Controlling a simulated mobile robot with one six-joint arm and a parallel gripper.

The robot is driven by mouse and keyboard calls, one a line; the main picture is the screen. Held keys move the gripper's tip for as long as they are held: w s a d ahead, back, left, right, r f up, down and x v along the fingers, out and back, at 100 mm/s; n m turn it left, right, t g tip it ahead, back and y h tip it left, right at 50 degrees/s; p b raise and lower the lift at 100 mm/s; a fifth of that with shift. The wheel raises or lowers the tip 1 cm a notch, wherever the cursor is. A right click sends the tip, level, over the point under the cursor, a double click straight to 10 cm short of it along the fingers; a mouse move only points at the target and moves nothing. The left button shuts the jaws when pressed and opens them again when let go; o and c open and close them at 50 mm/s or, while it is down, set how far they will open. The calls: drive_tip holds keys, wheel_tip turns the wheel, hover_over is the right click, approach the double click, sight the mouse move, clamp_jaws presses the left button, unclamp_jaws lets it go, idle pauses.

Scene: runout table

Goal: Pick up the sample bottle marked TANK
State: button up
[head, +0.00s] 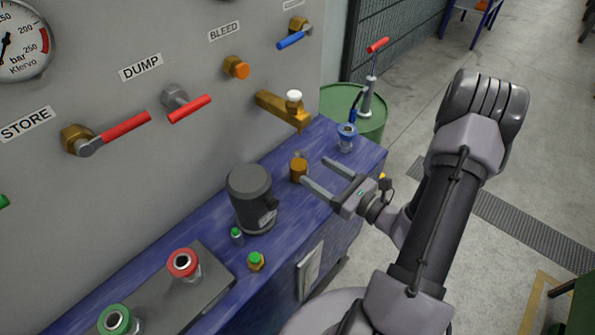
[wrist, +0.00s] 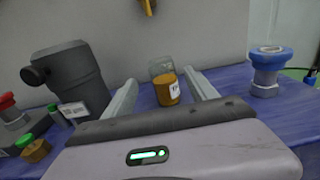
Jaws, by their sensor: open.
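A small sample bottle (head: 299,170) with amber contents stands upright on the blue bench top. In the wrist view the bottle (wrist: 168,90) has a clear upper part and a white label, too small to read. My gripper (head: 314,170) is open, its fingers level and pointing at the bottle from the bench's front side. In the wrist view my gripper (wrist: 161,78) has the bottle showing between its two fingers, around or just beyond the tips. I cannot tell whether either finger touches it.
A dark grey canister (head: 251,198) stands left of the bottle; a blue-topped fitting (head: 346,138) stands right. Small green-capped pieces (head: 256,261) sit nearer the front edge. A brass tap (head: 283,109) juts from the panel above. A green drum (head: 358,110) stands beyond the bench.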

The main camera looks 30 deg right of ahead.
sight(306, 162)
drive_tip(key=b+x, duration=0.1)
drive_tip(key=x, duration=0.6)
drive_tip(key=shift+w+d+b, duration=0.1)
drive_tip(key=shift+d+b, duration=0.05)
drive_tip(key=shift+b, duration=0.25)
clamp_jaws()
drive_tip(key=shift+r, duration=0.1)
